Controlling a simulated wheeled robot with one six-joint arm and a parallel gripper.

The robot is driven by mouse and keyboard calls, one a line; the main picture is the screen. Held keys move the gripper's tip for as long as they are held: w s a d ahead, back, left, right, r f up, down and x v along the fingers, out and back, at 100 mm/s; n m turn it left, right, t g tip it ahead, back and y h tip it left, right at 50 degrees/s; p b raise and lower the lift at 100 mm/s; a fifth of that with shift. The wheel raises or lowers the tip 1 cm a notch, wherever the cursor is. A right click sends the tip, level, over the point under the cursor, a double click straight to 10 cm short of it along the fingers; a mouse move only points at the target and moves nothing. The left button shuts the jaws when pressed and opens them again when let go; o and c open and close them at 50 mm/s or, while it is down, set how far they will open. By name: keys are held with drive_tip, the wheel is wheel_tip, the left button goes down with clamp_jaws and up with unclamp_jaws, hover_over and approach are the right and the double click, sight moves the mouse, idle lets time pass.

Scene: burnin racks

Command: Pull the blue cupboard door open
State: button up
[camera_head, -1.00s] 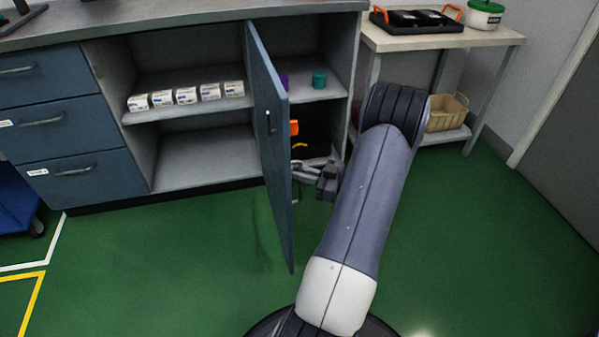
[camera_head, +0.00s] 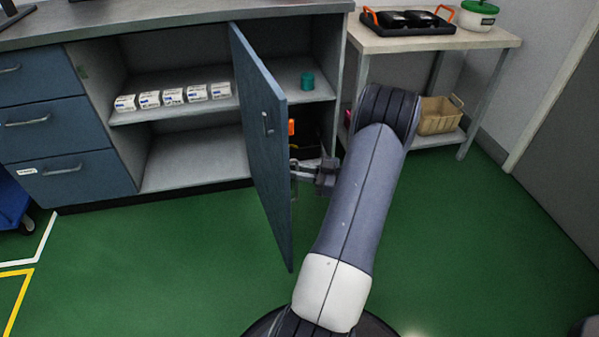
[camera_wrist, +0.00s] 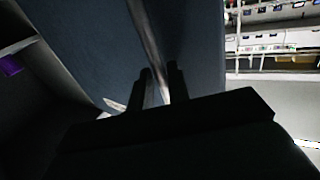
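The blue cupboard door (camera_head: 258,150) stands open, jutting out from the cupboard front toward me. Its handle (camera_head: 267,123) is on the face turned left. My gripper (camera_head: 298,168) is at the right-hand side of the door, low and near its free edge. In the wrist view the door's dark panel (camera_wrist: 95,45) fills much of the picture. My fingers (camera_wrist: 159,75) lie close together with a narrow gap, in front of a pale strip. I cannot tell whether they touch the door or grip anything.
The open cupboard holds several small white boxes (camera_head: 173,97) and a teal cup (camera_head: 307,81). An orange item (camera_head: 291,127) shows low behind the door. Blue drawers (camera_head: 55,135) stand left. A side table (camera_head: 440,38) with a basket below (camera_head: 437,117) stands right. The green floor in front is clear.

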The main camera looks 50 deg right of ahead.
drive_tip(key=o, duration=0.4)
drive_tip(key=shift+w+d, duration=0.15)
drive_tip(key=shift+w, duration=0.15)
drive_tip(key=shift+s, duration=0.15)
drive_tip(key=p+v, duration=0.2)
drive_tip(key=v, duration=0.8)
drive_tip(key=shift+s+d, duration=0.2)
drive_tip(key=shift+s, duration=0.1)
drive_tip(key=b+x, duration=0.2)
drive_tip(key=x, duration=0.9)
drive_tip(key=shift+s+a, duration=0.1)
drive_tip(key=shift+a, duration=0.15)
